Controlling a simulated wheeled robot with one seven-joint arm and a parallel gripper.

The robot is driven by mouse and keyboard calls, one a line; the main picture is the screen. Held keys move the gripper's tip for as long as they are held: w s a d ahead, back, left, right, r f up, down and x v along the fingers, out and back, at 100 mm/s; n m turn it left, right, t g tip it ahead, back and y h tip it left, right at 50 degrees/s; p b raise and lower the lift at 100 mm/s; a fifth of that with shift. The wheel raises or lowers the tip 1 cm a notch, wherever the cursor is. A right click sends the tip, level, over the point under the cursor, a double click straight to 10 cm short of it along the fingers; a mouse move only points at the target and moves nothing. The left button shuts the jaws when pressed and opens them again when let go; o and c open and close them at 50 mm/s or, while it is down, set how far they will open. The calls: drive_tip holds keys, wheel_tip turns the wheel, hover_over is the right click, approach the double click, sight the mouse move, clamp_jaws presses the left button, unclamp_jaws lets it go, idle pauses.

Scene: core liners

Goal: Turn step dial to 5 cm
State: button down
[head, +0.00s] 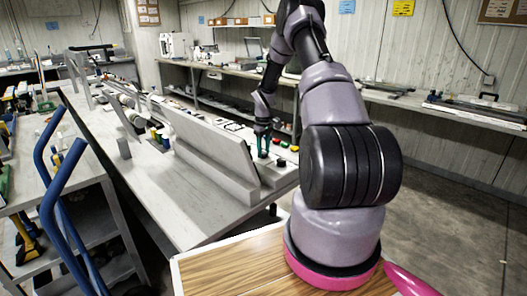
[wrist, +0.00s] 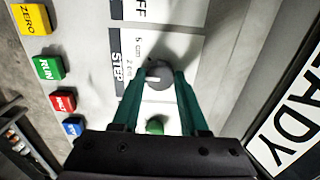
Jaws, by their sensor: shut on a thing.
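The step dial (wrist: 158,72) is a round grey knob on a pale panel, beside a black STEP label (wrist: 116,52) with "5 cm" and "2 cm" marks (wrist: 138,50). A light mark shows on the knob's face, but I cannot tell exactly which setting it points to. My gripper (wrist: 160,80) has teal fingers on the left and right sides of the knob, shut on it.
Yellow ZERO (wrist: 30,17), green RUN (wrist: 48,68), red (wrist: 62,102) and blue (wrist: 72,127) buttons line the panel's left. A green knob (wrist: 155,126) sits between my fingers, nearer my palm. A READY sign (wrist: 287,128) is at right. A long upright board (head: 210,140) stands along the bench.

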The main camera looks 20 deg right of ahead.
sight(263, 152)
drive_tip(key=shift+m, duration=0.3)
drive_tip(key=m, duration=0.3)
drive_tip(key=shift+m, duration=2.5)
drive_tip(key=shift+c, duration=2.1)
unclamp_jaws()
wheel_tip(263, 152, up, 11)
